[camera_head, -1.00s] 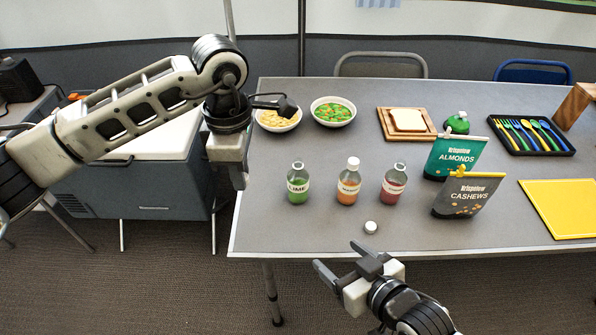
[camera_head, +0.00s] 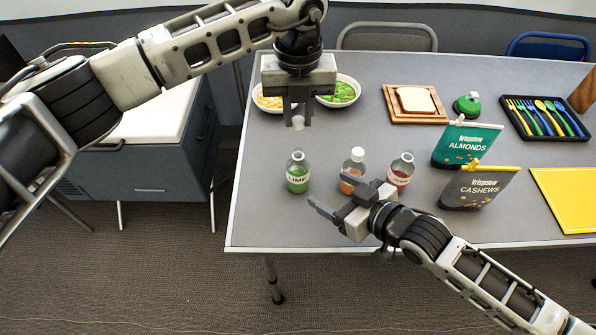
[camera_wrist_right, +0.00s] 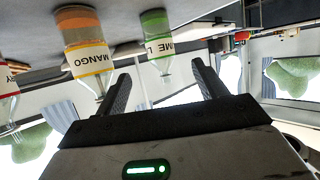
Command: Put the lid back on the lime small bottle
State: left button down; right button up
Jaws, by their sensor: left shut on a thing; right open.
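The lime small bottle (camera_head: 298,178) stands upright and uncapped near the table's front left. Its green body also shows upside down in the right wrist view (camera_wrist_right: 156,42). My left gripper (camera_head: 298,117) points down above the bottle, shut on a small white lid (camera_head: 298,124). A gap shows between lid and bottle neck. My right gripper (camera_head: 328,190) is open and empty, low at the front right of the lime bottle. In the right wrist view its two fingers (camera_wrist_right: 160,82) are spread apart, with the bottle beyond and between them.
A capped mango bottle (camera_head: 353,165) and an uncapped red bottle (camera_head: 401,170) stand right of the lime bottle. Almonds (camera_head: 462,146) and cashews (camera_head: 475,187) bags stand further right. Two bowls (camera_head: 342,92) sit behind. My right arm covers part of the table's front edge.

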aim_at(306, 176)
jog(key=x, duration=1.2)
jog(key=shift+f, duration=0.1)
jog(key=c, duration=1.5)
pick_arm(q)
jog(key=shift+f, duration=2.55)
jog(key=shift+f, duration=0.85)
jog(key=shift+f, duration=0.55)
pick_arm(e)
grip_shut()
